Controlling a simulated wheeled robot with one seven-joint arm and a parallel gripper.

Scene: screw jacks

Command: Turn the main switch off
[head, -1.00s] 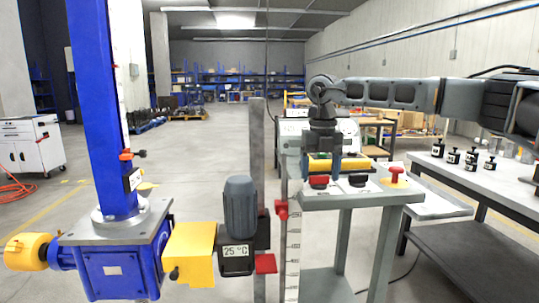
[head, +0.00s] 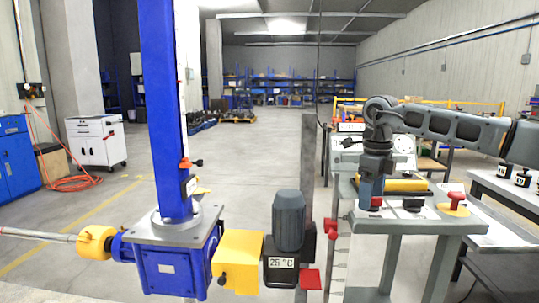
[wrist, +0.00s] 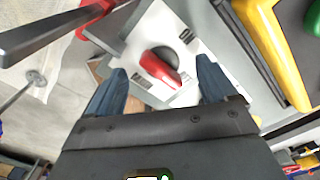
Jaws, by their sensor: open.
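In the head view the red switch (head: 376,202) shows at the left of the panel on a grey stand, partly behind my gripper (head: 371,197). My gripper points down, open, with one blue finger on each side of the red switch in the wrist view (wrist: 162,66). I cannot tell whether the fingers touch it. A black switch (head: 413,205) is to its right.
A red mushroom button (head: 456,198) on a yellow base is at the panel's right. A yellow bar (head: 405,184) lies behind the switches. A blue screw jack (head: 172,255) and a grey motor (head: 289,220) stand left. A workbench (head: 510,188) is at right.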

